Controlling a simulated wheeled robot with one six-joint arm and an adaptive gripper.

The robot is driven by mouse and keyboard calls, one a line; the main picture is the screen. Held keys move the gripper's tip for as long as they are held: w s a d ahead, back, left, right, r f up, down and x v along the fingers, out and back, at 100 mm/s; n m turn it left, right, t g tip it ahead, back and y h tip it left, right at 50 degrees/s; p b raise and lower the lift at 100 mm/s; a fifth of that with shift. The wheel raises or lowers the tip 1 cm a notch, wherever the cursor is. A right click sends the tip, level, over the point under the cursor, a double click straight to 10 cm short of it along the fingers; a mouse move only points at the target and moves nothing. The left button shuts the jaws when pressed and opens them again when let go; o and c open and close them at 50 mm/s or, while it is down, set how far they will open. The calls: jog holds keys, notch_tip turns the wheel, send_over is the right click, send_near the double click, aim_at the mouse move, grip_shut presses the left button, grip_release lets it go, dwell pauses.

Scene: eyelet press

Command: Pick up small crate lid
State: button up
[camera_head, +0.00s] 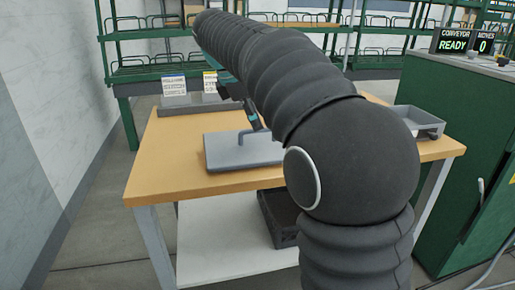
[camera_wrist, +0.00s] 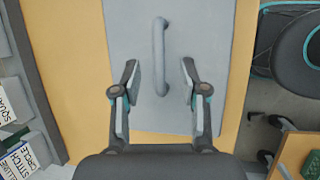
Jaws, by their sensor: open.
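The small crate lid (camera_head: 228,152) is a flat grey panel with a raised bar handle, lying on the wooden table. In the wrist view the lid (camera_wrist: 145,112) fills the middle, and its handle (camera_wrist: 159,60) runs up and down the picture. My gripper (camera_wrist: 160,68) is open, with one finger on each side of the handle and a gap to it on both sides. Nothing is between the fingers except the handle's line of view; its height above the handle is hard to tell. In the head view my arm hides the lid's right part and most of the gripper.
The wooden table (camera_head: 160,180) has a grey holder with label cards (camera_head: 174,91) at its back left. A grey tray (camera_head: 418,122) sits at its right. A black crate (camera_head: 277,220) stands on the shelf below. A green cabinet (camera_head: 450,150) stands close on the right.

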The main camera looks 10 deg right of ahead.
aim_at(258, 138)
jog(key=shift+b+x, duration=0.5)
jog(key=shift+x, duration=2.15)
jog(key=shift+d+r, duration=0.1)
grip_shut()
